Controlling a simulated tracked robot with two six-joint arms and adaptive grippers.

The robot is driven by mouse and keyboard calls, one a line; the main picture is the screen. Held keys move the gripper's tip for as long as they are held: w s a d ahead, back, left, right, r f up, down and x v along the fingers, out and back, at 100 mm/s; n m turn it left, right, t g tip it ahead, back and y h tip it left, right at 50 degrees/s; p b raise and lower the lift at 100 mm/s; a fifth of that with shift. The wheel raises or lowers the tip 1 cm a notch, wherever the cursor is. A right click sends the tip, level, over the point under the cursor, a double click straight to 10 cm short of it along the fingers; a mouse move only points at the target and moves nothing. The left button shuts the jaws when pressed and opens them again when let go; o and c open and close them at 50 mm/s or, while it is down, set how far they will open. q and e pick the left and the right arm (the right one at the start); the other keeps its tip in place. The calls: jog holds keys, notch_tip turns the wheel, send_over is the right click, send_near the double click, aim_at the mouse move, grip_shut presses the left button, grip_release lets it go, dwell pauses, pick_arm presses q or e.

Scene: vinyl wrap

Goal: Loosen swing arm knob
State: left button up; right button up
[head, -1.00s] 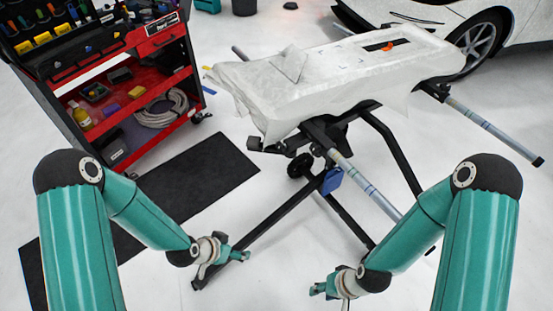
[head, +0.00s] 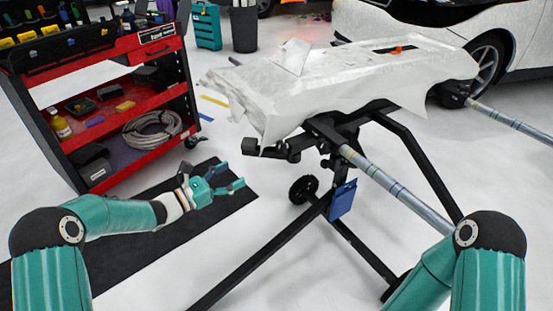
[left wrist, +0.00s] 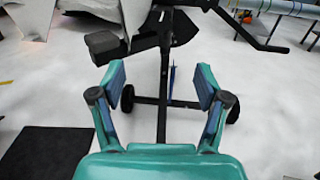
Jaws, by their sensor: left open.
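A black stand (head: 345,130) carries a white-covered panel (head: 340,80). Under its near end, a black arm with a block-shaped end (head: 250,146) sticks out to the left. Small dark fittings (head: 325,148) sit at the joint below the panel; I cannot tell which is the swing arm knob. My left gripper (head: 232,176) is open and empty, left of the stand and apart from it. In the left wrist view, the open fingers (left wrist: 160,80) frame the stand's post, and the black block (left wrist: 103,43) shows beyond the left finger. My right gripper is out of view.
A red tool cart (head: 125,110) stands at the left beside a black floor mat (head: 150,235). A striped tube (head: 395,187) juts from the stand toward my right arm. A blue item (head: 342,200) hangs below. A white car (head: 430,35) is behind.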

aim_at(279, 150)
pick_arm(q)
jog(key=b+x, duration=0.1)
jog(key=x, duration=1.5)
jog(key=shift+d, duration=0.1)
jog(key=c, duration=1.1)
jog(key=shift+c, duration=0.2)
